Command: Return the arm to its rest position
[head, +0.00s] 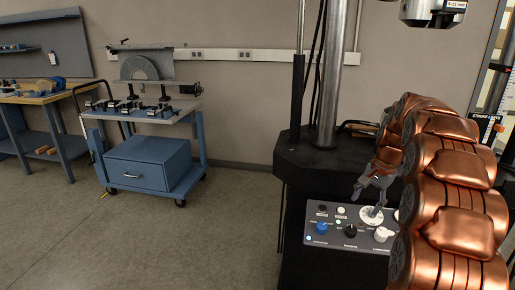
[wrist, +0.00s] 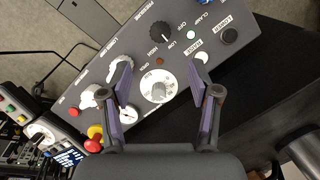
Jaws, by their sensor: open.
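My gripper (head: 367,193) is over the control panel (head: 330,239) at the front of the black machine. It is open and empty. In the wrist view my gripper (wrist: 163,95) has its two fingers spread on either side of a white dial (wrist: 158,86), with a clear gap on both sides. The dial also shows in the head view (head: 372,215), just below the fingertips. My copper-coloured arm fills the right side of the head view and hides part of the panel and machine.
The panel carries a blue knob (head: 321,227), a black knob (head: 351,230) and a white knob (head: 383,235). A metal column (head: 331,80) rises behind the gripper. A blue cart (head: 150,165) stands at the left, a workbench (head: 40,98) beyond it. The floor between is clear.

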